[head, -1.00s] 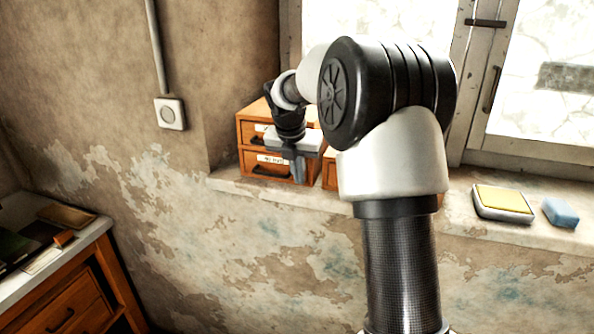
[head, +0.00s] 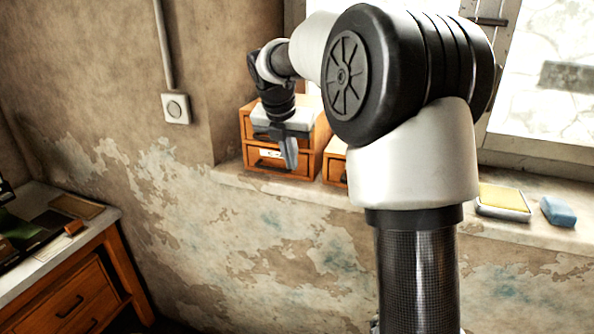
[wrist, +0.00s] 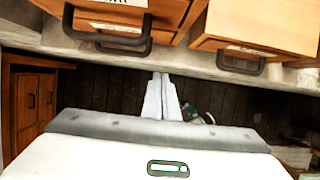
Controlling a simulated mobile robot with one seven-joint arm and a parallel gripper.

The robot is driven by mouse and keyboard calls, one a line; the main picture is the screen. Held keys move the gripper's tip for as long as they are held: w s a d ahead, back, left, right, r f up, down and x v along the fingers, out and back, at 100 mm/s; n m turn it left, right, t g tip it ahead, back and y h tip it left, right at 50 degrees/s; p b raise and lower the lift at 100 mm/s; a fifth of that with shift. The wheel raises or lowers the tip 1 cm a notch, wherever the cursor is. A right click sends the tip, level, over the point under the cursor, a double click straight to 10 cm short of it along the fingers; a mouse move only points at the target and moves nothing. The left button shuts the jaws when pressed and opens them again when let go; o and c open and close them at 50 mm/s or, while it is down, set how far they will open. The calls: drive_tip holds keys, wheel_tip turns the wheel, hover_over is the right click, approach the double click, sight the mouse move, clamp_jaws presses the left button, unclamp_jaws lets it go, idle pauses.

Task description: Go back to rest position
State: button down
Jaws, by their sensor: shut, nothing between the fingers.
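My gripper (head: 291,158) is shut and empty. In the head view it hangs with its fingers pointing down, in front of a small orange wooden drawer box (head: 251,126) on the windowsill. It hides part of the box's front. In the wrist view the fingertips of my gripper (wrist: 162,78) are together, below the box's lower handle (wrist: 107,44). I cannot tell from these views whether the fingers touch anything.
The windowsill (head: 540,234) holds a second wooden drawer box (head: 335,167), partly hidden behind my arm, a yellow-topped pad (head: 503,198) and a blue block (head: 558,211). A wooden desk (head: 75,292) stands at lower left. A switch (head: 176,109) is on the wall.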

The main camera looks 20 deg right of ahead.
drive_tip(key=s+a+r+m+p, duration=0.1)
drive_tip(key=s+r+m, duration=0.3)
drive_tip(key=s, duration=0.2)
drive_tip(key=s+a+r+m, duration=0.2)
drive_tip(key=s+r+m, duration=0.15)
drive_tip(key=s, duration=0.25)
drive_tip(key=s+a+f+m+t+y, duration=0.1)
drive_tip(key=s+f+m, duration=0.1)
drive_tip(key=s+m, duration=0.8)
drive_tip(key=s+f+m+t+y+p, duration=0.1)
drive_tip(key=s+f+m, duration=0.2)
drive_tip(key=s+m, duration=0.8)
drive_tip(key=shift+s+a+f+y, duration=0.2)
drive_tip(key=shift+s+a+y, duration=0.1)
drive_tip(key=shift+a, duration=0.1)
